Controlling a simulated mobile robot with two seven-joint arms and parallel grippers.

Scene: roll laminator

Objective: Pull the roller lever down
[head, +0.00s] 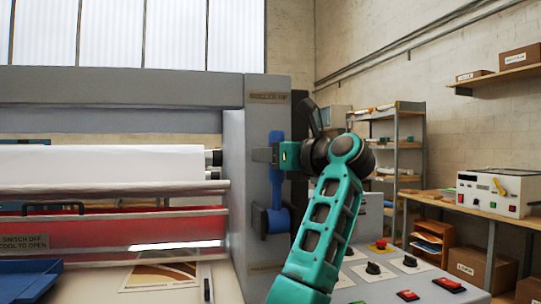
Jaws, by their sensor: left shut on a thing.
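The blue roller lever (276,194) stands upright on the grey side panel of the laminator. Its lower end meets a wider blue piece near the panel's lower half, and its upper end is near the top. My left gripper (268,155) is at the lever's upper part and shut on it, coming in from the right side. The gripper's fingers partly hide the lever there. A label (268,97) that seems to read "ROLLER UP" is above the lever. My right gripper is not in view.
The white roll (100,163) and red section (130,231) of the laminator lie left of the panel. A control console (383,274) with knobs and red switches is at lower right. Shelves (397,146) and a bench with a white device (492,193) stand farther right.

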